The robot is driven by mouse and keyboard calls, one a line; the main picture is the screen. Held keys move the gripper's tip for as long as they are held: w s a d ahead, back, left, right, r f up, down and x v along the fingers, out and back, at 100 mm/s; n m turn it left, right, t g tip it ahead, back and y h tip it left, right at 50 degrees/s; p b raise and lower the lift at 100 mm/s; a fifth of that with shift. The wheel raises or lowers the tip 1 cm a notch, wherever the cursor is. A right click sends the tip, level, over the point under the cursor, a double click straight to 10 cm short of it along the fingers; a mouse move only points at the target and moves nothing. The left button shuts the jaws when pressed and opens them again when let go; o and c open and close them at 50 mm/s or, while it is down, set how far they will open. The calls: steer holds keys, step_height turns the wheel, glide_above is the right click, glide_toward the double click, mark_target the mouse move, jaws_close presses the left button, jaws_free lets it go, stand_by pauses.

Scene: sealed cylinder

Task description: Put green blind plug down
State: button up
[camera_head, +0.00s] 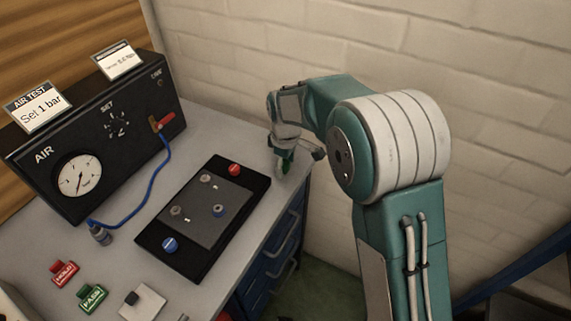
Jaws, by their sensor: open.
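My gripper (284,168) is at the far right corner of the grey bench top, beyond the black tray, pointing down. It is open. A small dark green piece, which looks like the green blind plug (285,156), shows at the fingers, low over the bench or on it. The fingers partly hide it, and I cannot tell whether it touches the bench.
A black tray (257,189) holds a grey plate with several fittings, a red plug (235,169) and a blue plug (170,244). A black air test box (60,150) with a blue hose stands left. Red HOLD (65,273) and green PASS (93,298) blocks lie in front.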

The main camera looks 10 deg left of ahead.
mark_target(285, 162)
steer(key=shift+a+r, duration=0.2)
steer(key=shift+r, duration=0.3)
step_height(285, 162, up, 12)
steer(key=s+d+r+m+t, duration=0.1)
steer(key=s+d+r+m, duration=0.3)
steer(key=d, duration=0.3)
steer(key=s+d+r+m+t, duration=0.1)
steer(key=s+d+r+m, duration=0.1)
steer(key=s+d+r, duration=0.45)
steer(key=s+d+f+m+t, duration=0.1)
steer(key=s+d+f+m, duration=0.1)
steer(key=s+d+m, duration=0.2)
steer(key=s+d+f+m+t, duration=0.2)
steer(key=s+d, duration=0.5)
steer(key=s, duration=0.4)
steer(key=shift+d+f+m+t, duration=0.15)
steer(key=shift+f+m+t, duration=0.15)
steer(key=shift+f+m, duration=0.65)
steer(key=shift+r, duration=0.2)
steer(key=shift+c, duration=1.3)
steer(key=shift+s, duration=0.1)
steer(key=shift+c, duration=0.2)
